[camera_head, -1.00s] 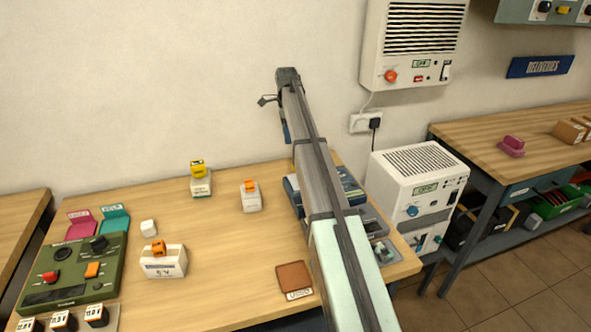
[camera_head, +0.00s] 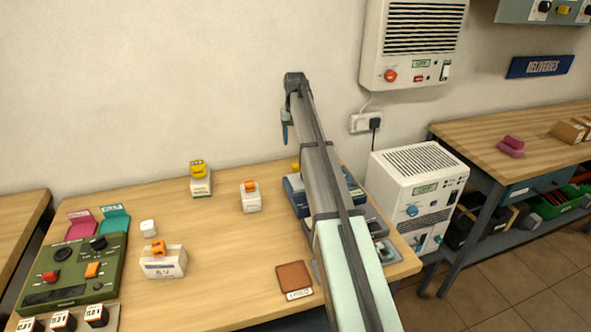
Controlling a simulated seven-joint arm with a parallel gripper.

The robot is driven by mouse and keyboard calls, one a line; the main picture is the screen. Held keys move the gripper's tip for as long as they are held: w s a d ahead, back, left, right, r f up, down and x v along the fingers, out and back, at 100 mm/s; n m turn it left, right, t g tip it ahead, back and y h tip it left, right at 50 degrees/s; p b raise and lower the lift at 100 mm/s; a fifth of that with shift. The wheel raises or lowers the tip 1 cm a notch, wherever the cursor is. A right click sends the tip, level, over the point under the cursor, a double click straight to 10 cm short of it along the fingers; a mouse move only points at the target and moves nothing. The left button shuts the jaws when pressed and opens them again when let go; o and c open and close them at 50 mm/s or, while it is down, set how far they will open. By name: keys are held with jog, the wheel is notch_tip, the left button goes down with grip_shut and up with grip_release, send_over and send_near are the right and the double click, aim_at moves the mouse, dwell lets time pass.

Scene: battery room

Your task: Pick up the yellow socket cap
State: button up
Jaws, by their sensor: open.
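A small yellow piece (camera_head: 296,167) shows at the back of the blue unit (camera_head: 296,190), just left of my arm, which partly hides both. It may be the yellow socket cap, but it is too small to be sure. Another yellow piece (camera_head: 198,168) sits on top of a white box-like battery at the back of the table. My gripper (camera_head: 284,131) hangs at the far end of my arm, above the table's back edge and higher in the picture than the blue unit. It is open, with nothing seen in it. Its fingers are partly hidden.
A green tester (camera_head: 70,270) is at left. A white cabinet (camera_head: 415,190) stands right. The table's middle is clear.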

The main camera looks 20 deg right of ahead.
aim_at(296, 165)
notch_tip(296, 165, down, 8)
jog(key=n, duration=2.1)
jog(key=shift+w+d+f, duration=0.1)
jog(key=shift+f, duration=1.4)
jog(key=shift+w+d+f, duration=0.1)
jog(key=shift+f, duration=1.35)
jog(key=shift+c, duration=0.3)
jog(key=c, duration=1)
jog(key=shift+o, duration=0.2)
